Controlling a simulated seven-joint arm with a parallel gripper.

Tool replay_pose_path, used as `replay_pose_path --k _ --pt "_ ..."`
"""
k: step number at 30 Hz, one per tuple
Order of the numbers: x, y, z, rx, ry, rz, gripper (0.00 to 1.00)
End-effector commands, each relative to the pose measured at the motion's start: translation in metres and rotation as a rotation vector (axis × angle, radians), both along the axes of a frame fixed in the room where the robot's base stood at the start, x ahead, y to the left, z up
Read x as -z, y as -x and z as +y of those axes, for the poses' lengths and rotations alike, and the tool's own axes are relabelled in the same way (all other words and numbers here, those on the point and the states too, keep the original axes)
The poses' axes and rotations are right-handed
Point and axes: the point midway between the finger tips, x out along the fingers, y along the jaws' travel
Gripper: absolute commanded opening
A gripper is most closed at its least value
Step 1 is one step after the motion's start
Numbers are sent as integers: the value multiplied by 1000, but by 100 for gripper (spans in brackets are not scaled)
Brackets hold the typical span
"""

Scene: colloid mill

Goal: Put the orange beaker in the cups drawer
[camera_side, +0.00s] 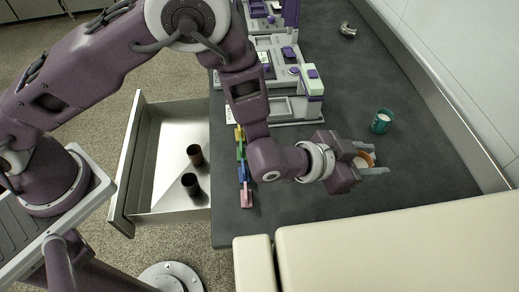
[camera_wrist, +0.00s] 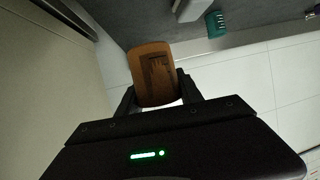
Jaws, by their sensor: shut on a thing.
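The orange beaker (camera_wrist: 153,65) is between the two fingers of my gripper (camera_wrist: 160,95) in the wrist view. In the side view my gripper (camera_side: 375,162) is shut on the beaker (camera_side: 363,159), over the right part of the dark counter. The fingers hide part of the beaker; whether it touches the counter is not clear. An open drawer (camera_side: 167,131) at the left, below counter level, holds two dark cups, one brown-black (camera_side: 195,155) and one black (camera_side: 190,184), both standing towards its right side.
A teal beaker with white contents (camera_side: 381,121) stands behind my gripper. A purple and white machine (camera_side: 290,75) and a row of coloured blocks (camera_side: 243,165) stand on the counter (camera_side: 340,95). A cream cabinet (camera_side: 400,250) is in front. The drawer's left part is clear.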

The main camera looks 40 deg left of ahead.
Motion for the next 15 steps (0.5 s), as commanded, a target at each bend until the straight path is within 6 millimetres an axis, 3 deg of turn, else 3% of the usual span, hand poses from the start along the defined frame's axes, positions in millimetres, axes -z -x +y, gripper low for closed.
replay_pose_path --k 4,8,11,15 --pt "-14 -18 23 -39 2 -2 2" --pt "-40 -45 71 -113 3 -3 2" --pt "-64 -66 118 -182 4 -5 2" --pt "-99 -84 201 -299 2 -4 2"
